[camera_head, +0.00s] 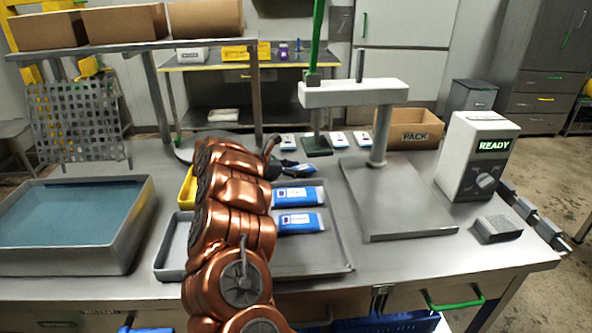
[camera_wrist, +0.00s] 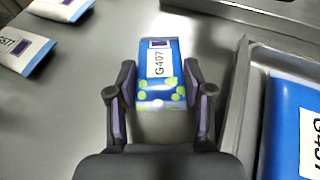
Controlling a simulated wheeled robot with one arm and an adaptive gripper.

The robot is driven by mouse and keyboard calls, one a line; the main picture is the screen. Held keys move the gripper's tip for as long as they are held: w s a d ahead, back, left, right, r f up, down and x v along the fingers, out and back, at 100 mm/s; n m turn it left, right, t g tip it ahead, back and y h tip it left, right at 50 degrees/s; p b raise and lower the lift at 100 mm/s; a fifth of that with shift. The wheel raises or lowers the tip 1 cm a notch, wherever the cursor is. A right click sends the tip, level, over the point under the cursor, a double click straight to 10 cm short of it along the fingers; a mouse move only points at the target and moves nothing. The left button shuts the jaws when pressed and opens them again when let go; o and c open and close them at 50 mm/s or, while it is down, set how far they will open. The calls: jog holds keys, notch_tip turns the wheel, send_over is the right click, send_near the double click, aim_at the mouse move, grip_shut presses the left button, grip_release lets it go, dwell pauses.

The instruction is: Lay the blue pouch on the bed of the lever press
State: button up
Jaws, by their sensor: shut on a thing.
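My gripper (camera_wrist: 160,110) is shut on a blue pouch (camera_wrist: 160,62) with a white G407 label and green dots. The pouch lies between both fingers and reaches out beyond them. In the head view the held pouch (camera_head: 295,170) is partly hidden by my gripper, just behind the grey tray. The lever press (camera_head: 352,93) stands to the right, with a pale crossbeam on a column and an upright green lever at its left end. A broad flat grey bed (camera_head: 400,205) lies at the column's foot, bare. The pouch is left of this bed, apart from it.
Two other blue pouches (camera_head: 298,195) lie in the grey tray (camera_head: 335,262). Several small white-and-blue pouches (camera_head: 338,139) lie on the bench behind. A PACK carton (camera_head: 415,130) and a READY box (camera_head: 480,155) stand right. A grey basin (camera_head: 70,225) is at left.

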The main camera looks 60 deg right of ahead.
jog(key=shift+f, duration=0.1)
jog(key=o, duration=1.2)
jog(key=shift+c, duration=0.2)
jog(key=shift+r, duration=0.2)
